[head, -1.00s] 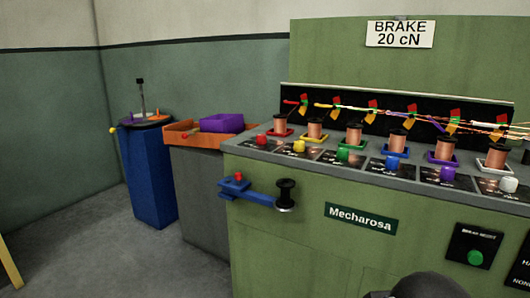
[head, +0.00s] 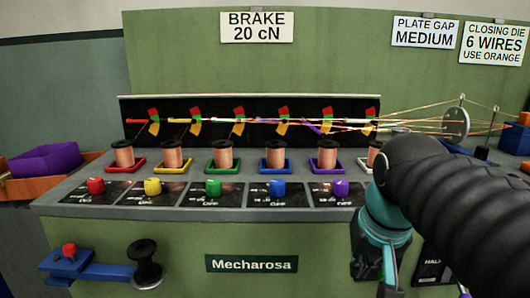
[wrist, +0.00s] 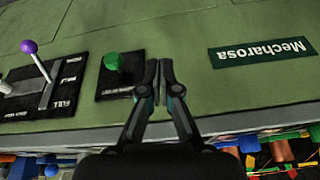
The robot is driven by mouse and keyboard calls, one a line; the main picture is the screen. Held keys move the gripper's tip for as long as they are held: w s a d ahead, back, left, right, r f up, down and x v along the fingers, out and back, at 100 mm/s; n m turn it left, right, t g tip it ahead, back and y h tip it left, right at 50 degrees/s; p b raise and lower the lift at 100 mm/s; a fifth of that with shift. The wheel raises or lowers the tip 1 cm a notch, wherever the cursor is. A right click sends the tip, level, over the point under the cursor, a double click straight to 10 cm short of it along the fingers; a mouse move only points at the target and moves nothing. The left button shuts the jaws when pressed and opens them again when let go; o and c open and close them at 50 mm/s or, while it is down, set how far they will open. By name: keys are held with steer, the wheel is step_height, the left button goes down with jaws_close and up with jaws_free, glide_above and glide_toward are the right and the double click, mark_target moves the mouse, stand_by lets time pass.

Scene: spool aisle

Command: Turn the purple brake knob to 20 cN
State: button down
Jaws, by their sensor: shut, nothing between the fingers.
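The purple brake knob (head: 341,188) sits on a dark dial plate (head: 332,196) on the sloped shelf, in front of a copper spool with a purple base (head: 327,158). Its scale is too small to read. A sign (head: 257,27) above reads "BRAKE 20 cN". My arm covers the shelf just right of this knob. My gripper (wrist: 158,66) is shut and empty in the wrist view. It hangs before the machine's green front, beside a green button (wrist: 114,62), apart from the purple knob.
Red (head: 96,186), yellow (head: 152,187), green (head: 213,188) and blue (head: 277,188) knobs line the shelf to the left. Thin wires run above to a round plate (head: 456,122). A blue bracket (head: 95,268) juts out at lower left. A purple-tipped lever (wrist: 30,47) shows in the wrist view.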

steer(key=w+r+m+g, duration=0.4)
steer(key=w+r, duration=1)
steer(key=r, duration=0.1)
steer(key=shift+s+f+b, duration=0.2)
steer(key=shift+f+b, duration=1.5)
steer(key=shift+f, duration=1.65)
steer(key=shift+w+a+r+p, duration=0.1)
steer(key=shift+r+p, duration=0.1)
steer(key=shift+p, duration=0.2)
steer(key=shift+w+a+p, duration=0.25)
steer(key=shift+a+p, duration=0.4)
steer(key=shift+p, duration=0.6)
steer(key=shift+w+a+f, duration=0.1)
steer(key=shift+w+a, duration=0.25)
steer(key=shift+w, duration=0.05)
steer(key=shift+s+a, duration=0.15)
steer(key=shift+s+a, duration=0.1)
steer(key=shift+a, duration=0.1)
steer(key=shift+r, duration=2.95)
